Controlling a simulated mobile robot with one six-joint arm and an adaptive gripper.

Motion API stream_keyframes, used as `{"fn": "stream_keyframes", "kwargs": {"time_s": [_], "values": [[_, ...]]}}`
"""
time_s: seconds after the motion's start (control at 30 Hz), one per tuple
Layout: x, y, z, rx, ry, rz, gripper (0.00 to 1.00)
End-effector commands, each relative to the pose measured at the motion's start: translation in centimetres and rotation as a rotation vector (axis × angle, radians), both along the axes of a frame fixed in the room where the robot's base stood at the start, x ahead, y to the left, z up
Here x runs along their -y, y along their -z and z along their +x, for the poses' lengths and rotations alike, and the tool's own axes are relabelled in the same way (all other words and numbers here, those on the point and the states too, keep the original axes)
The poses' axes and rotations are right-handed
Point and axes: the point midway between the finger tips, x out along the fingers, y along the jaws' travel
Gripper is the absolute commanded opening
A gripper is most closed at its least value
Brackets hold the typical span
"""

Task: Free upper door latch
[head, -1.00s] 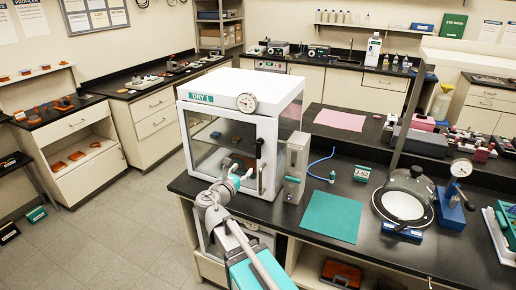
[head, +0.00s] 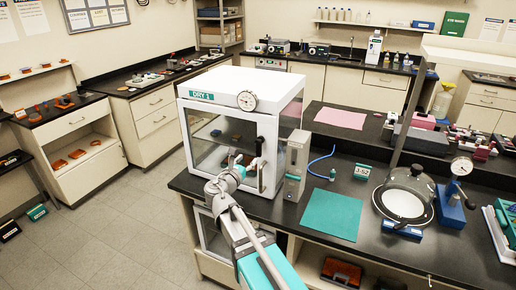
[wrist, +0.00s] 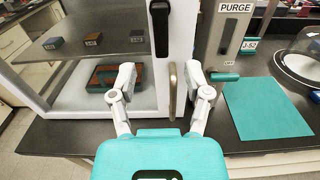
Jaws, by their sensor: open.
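The dry cabinet marked DRY 1 (head: 240,87) stands on the dark bench with its glass door closed. A black upper door latch (head: 259,147) sits upright at the door's right edge. In the wrist view the latch (wrist: 160,28) hangs at the top centre, with a metal door handle (wrist: 172,88) below it. My gripper (wrist: 162,76) is open and empty, its two fingers spread on either side below the latch. No contact with the latch shows. In the head view my gripper (head: 242,165) is in front of the door, left of the handle.
Inside the cabinet, small blocks sit on a shelf (wrist: 115,50), with a brown-and-green tray (wrist: 112,78) below. The PURGE unit (wrist: 222,40) stands close at the right. A teal mat (head: 331,214) and a glass bell jar (head: 404,195) are on the bench farther right.

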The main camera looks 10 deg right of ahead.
Motion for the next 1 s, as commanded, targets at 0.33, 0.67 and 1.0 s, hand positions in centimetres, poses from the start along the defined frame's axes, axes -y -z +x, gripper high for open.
{"fn": "stream_keyframes", "kwargs": {"time_s": [0.33, 0.67, 1.0], "values": [[3.3, 0.0, 4.6, 0.0, 0.003, 0.0, 0.63], [5.4, 0.0, 7.4, 0.0, 0.002, 0.0, 0.63], [5.8, 0.0, 7.8, 0.0, 0.001, 0.0, 0.63]]}}
